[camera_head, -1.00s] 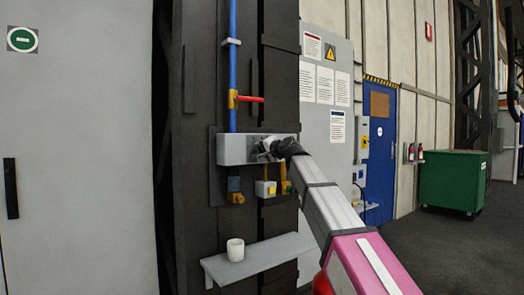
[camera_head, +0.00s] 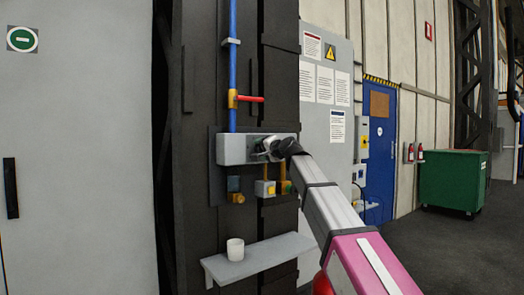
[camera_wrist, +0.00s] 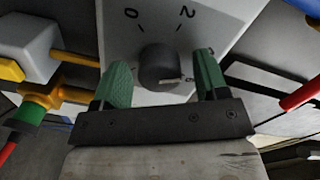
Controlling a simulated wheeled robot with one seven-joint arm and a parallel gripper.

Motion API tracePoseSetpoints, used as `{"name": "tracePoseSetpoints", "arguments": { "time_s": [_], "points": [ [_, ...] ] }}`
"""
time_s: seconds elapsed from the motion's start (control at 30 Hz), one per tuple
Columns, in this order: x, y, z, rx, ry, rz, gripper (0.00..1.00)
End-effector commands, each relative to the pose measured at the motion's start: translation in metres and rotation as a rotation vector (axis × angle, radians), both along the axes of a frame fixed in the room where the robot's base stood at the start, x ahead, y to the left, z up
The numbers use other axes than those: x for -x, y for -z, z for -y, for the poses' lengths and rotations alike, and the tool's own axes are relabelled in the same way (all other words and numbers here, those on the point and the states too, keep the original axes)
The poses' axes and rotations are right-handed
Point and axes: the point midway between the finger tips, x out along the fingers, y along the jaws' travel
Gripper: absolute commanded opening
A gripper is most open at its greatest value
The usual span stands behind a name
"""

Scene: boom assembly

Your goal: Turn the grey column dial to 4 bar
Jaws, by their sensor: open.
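The dial (camera_wrist: 160,66) is a dark round knob on a pale grey box face in the wrist view. The marks 0 and 2 show above it, and a light pointer mark shows at its lower right. The pointer's exact reading is unclear, and part of the scale is hidden by a finger. My gripper (camera_wrist: 161,70) is open, with one green finger on each side of the knob and visible gaps between. In the head view the grey box (camera_head: 232,150) is on the dark column, and my gripper (camera_head: 266,147) covers its right part.
A blue pipe with a red-handled valve (camera_head: 250,99) runs down to the box. Yellow fittings (camera_head: 265,188) hang below it. A shelf (camera_head: 262,258) with a white cup (camera_head: 235,249) juts out lower down. In the wrist view a fitting (camera_wrist: 38,100) is at the left.

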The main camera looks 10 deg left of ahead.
Motion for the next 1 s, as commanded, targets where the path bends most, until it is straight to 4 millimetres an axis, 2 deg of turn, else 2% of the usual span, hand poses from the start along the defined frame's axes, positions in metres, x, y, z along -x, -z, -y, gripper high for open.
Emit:
{"name": "tracePoseSetpoints", "arguments": {
  "time_s": [0.27, 0.7, 1.0],
  "points": [
    [0.016, 0.000, 0.018, 0.000, 0.000, 0.000, 0.67],
    [0.065, -0.002, 0.077, 0.000, 0.001, 0.000, 0.67],
    [0.069, -0.004, 0.083, 0.000, -0.001, 0.000, 0.67]
  ]
}}
